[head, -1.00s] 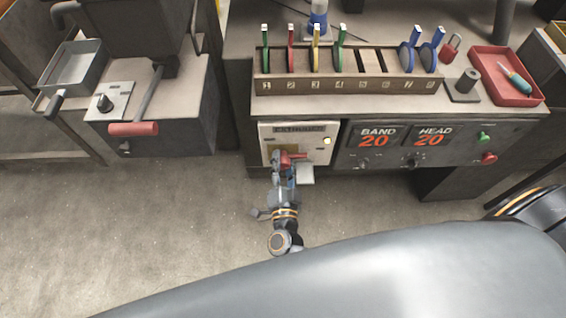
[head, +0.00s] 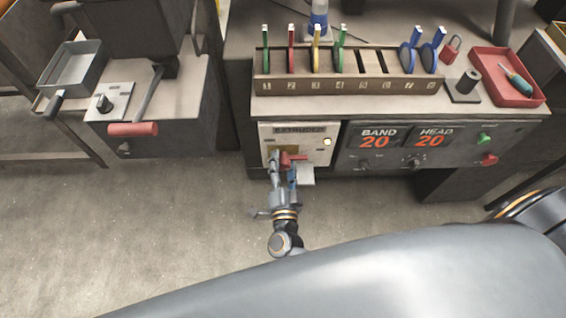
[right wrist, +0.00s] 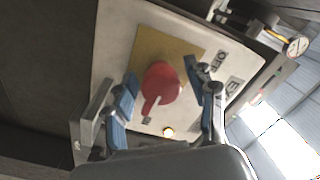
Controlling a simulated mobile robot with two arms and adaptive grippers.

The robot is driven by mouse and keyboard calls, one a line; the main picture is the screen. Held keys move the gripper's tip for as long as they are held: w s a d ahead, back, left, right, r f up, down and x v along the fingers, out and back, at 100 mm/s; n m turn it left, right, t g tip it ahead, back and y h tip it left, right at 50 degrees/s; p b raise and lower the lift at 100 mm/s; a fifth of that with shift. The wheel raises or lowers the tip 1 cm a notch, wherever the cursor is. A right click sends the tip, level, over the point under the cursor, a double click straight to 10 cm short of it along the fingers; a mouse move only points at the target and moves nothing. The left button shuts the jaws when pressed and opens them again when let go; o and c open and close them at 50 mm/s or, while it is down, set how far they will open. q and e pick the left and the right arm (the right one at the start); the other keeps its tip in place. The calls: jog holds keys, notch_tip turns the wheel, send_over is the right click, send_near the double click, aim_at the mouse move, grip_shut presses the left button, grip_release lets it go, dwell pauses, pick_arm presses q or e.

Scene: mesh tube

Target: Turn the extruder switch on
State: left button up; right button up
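The extruder panel (head: 310,148) is a pale plate on the front of the bench, with a yellow patch behind the red extruder switch (head: 292,160). In the head view the switch's handle lies roughly level, pointing right. In the right wrist view the switch (right wrist: 161,84) sits on the yellow plate, its handle pointing down, slightly left, with an OFF label near the upper right. My right gripper (head: 282,174) is at the panel. Its blue-padded fingers (right wrist: 165,98) stand apart on both sides of the switch, with visible gaps. My left gripper is not in view.
A lit lamp (head: 327,141) is on the panel. To the right are BAND and HEAD displays (head: 404,138), both reading 20, with green and red buttons. Above stands a numbered rack (head: 345,86) with coloured pieces. A lever machine (head: 165,110) stands left, with clear floor below.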

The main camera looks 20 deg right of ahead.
jog(key=shift+s, duration=0.15)
jog(key=v, duration=1.1)
jog(key=shift+s+a, duration=0.2)
jog(key=shift+s, duration=0.1)
jog(key=s+f+n+g+y+p, duration=0.1)
jog(key=s+f+n+g+y, duration=0.25)
jog(key=f, duration=0.45)
jog(key=s+f+n+g+y+p, duration=0.1)
jog(key=s+f+n+g+y, duration=0.1)
jog(key=f+n, duration=0.35)
jog(key=s+f+n+g+y, duration=0.2)
jog(key=s+f+n, duration=0.1)
jog(key=f, duration=0.6)
jog(key=s+d+f+n+g+h+p, duration=0.1)
jog(key=s+d+f+g, duration=0.3)
jog(key=s, duration=0.5)
jog(key=s+d+f+n+g+h, duration=0.1)
jog(key=s+d+f+n+g, duration=0.2)
jog(key=s+d+f+g, duration=0.2)
jog(key=s+d+f, duration=0.2)
jog(key=s+d, duration=0.1)
jog(key=d, duration=0.1)
jog(key=shift+s+d+f+p, duration=0.25)
jog(key=shift+s+d+p, duration=0.05)
jog(key=shift+s+p, duration=0.05)
jog(key=shift+h, duration=0.25)
